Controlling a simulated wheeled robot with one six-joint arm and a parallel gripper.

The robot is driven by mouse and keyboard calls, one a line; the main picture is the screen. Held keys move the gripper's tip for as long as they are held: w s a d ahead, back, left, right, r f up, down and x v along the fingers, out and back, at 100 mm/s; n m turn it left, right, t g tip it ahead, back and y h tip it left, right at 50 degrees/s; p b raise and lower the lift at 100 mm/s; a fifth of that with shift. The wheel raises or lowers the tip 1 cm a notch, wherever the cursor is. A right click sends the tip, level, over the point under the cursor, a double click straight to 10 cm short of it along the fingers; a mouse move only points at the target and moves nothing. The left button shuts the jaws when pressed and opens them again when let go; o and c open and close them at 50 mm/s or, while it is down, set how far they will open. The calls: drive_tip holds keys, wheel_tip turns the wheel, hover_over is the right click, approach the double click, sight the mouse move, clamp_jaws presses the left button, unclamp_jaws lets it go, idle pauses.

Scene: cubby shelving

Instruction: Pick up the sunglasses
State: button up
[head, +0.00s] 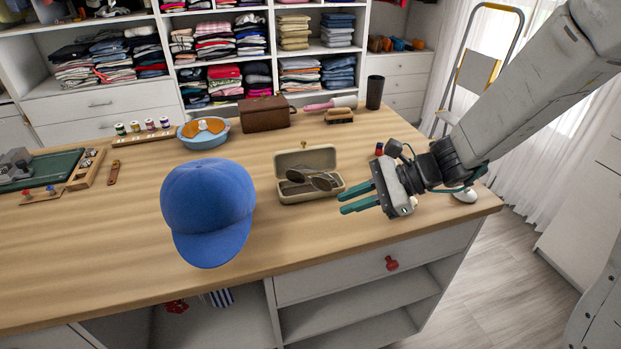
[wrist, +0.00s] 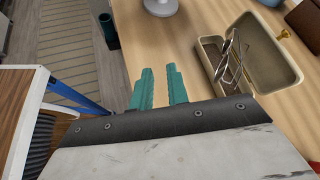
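The sunglasses (head: 322,182) have dark lenses and thin frames. They sit in an open beige case (head: 296,198) near the front right of the wooden counter, sticking up partly over its rim. In the wrist view the sunglasses (wrist: 236,62) and the case (wrist: 278,72) are to the right of my fingers. My gripper (head: 341,203), with teal fingers, is just right of and in front of the case in the head view. Its two fingers (wrist: 160,72) are apart with nothing between them, and they do not appear to touch the sunglasses.
A blue cap (head: 208,210) stands left of the case. Behind are a brown box (head: 264,114), a blue bowl (head: 203,136), a brush (head: 339,116) and a dark cup (head: 375,92). Bare counter lies between cap and case. The counter's front edge is close to my gripper.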

sight(321, 177)
drive_tip(key=w+m+t, duration=0.5)
drive_tip(key=w+m, duration=0.2)
drive_tip(key=w, duration=0.2)
drive_tip(key=x, duration=0.7)
drive_tip(key=shift+s, duration=0.1)
clamp_jaws()
